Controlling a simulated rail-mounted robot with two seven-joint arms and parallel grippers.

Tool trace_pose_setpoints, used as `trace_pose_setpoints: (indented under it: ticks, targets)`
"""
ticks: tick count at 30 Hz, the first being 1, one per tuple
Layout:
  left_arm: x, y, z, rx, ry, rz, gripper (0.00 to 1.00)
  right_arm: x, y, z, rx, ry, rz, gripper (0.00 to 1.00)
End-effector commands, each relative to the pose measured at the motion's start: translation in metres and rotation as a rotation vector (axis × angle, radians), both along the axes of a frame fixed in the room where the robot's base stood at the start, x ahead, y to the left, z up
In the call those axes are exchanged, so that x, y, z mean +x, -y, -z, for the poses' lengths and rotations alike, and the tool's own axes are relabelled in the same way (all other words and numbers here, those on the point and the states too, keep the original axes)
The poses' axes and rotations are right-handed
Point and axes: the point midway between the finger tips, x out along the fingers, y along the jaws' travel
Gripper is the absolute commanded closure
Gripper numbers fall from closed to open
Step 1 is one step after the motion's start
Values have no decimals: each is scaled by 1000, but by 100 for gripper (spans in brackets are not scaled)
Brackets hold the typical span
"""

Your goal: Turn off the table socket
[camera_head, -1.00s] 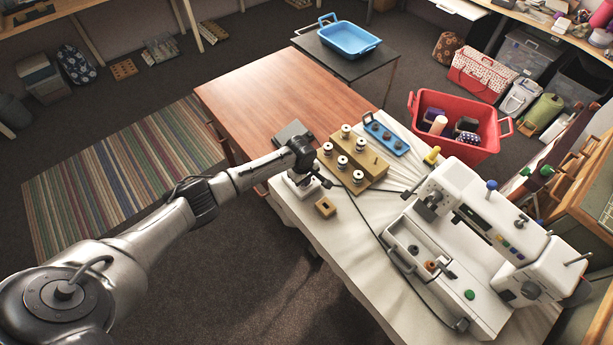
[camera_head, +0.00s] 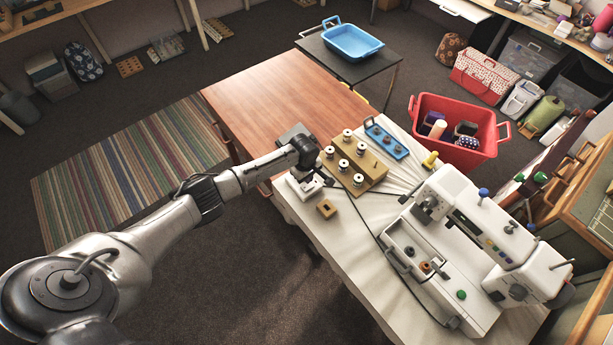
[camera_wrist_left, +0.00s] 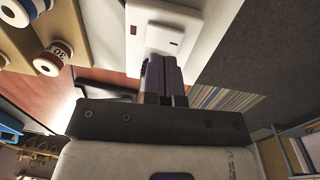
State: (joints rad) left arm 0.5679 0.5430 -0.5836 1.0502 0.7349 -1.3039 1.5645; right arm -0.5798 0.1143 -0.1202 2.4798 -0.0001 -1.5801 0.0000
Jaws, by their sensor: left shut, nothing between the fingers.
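The table socket (camera_head: 302,190) is a white box at the table's left edge in the head view, partly hidden by my left gripper. In the left wrist view the socket (camera_wrist_left: 188,18) shows a white rocker switch (camera_wrist_left: 165,38) and a small dark red mark beside it. My left gripper (camera_wrist_left: 160,62) is shut and empty, its dark fingertips right at the lower edge of the switch. I cannot tell whether they touch it. In the head view the left gripper (camera_head: 312,180) is over the socket. My right gripper is out of view.
A wooden spool stand (camera_head: 372,172) with several spools is close to the right of the gripper. A small wooden block (camera_head: 327,208) lies in front of the socket. A black cable runs across the cloth to the white sewing machine (camera_head: 470,230).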

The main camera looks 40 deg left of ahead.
Motion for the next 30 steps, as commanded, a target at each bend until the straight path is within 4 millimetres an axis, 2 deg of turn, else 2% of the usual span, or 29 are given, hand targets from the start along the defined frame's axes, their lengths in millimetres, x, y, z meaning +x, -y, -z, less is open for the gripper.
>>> trace_pose_setpoints:
  ticks: [1,2,9,15,21,30]
  targets:
    - [1,0,-15,0,-1,-1,100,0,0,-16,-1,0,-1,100]
    - [2,0,-16,1,3,0,100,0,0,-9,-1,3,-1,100]
    - [8,1,-63,1,3,1,100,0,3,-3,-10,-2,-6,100]
    - [11,2,-89,0,2,0,100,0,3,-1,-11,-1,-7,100]
    - [13,2,-102,0,1,-1,100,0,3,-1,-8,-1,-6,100]
    - [13,1,-104,1,0,-1,100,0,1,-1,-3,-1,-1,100]
